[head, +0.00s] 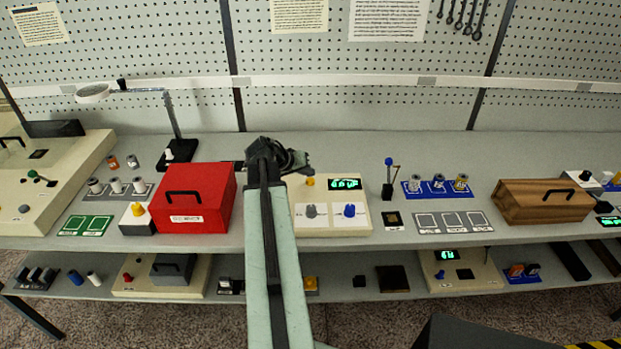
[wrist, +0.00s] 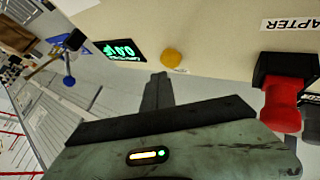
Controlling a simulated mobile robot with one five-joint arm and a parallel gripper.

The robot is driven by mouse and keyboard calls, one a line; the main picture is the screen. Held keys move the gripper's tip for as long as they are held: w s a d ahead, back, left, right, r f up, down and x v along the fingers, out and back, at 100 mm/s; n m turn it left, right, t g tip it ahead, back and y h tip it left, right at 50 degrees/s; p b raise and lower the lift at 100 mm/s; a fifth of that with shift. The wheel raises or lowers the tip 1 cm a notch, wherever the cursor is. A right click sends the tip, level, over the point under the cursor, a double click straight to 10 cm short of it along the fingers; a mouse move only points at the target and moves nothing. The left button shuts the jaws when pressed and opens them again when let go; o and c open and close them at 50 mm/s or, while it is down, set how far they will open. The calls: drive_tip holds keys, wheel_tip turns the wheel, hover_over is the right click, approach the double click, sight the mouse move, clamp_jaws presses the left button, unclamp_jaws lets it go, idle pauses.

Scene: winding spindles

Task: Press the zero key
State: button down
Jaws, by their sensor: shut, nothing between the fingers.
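A cream instrument box (head: 333,219) stands on the upper bench at the middle, partly hidden by my arm. A round yellow key (head: 310,181) is on its top, left of a green-lit display (head: 345,184). In the wrist view the yellow key (wrist: 172,57) sits beside the display (wrist: 122,50); no label on the key is readable. My gripper (head: 299,160) is shut and empty, behind and slightly left of the key in the head view. In the wrist view the fingertips (wrist: 157,80) are just below the key in the picture, apparently apart from it.
A grey knob (head: 311,211) and a blue knob (head: 350,211) are on the box front. A red knob (wrist: 283,103) on a black block is right of my fingers in the wrist view. A red case (head: 195,197) stands left, a blue-topped lever (head: 388,175) right.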

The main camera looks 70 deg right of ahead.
sight(308, 181)
wheel_tip(308, 181, up, 5)
drive_tip(key=p, duration=0.5)
idle(0.8)
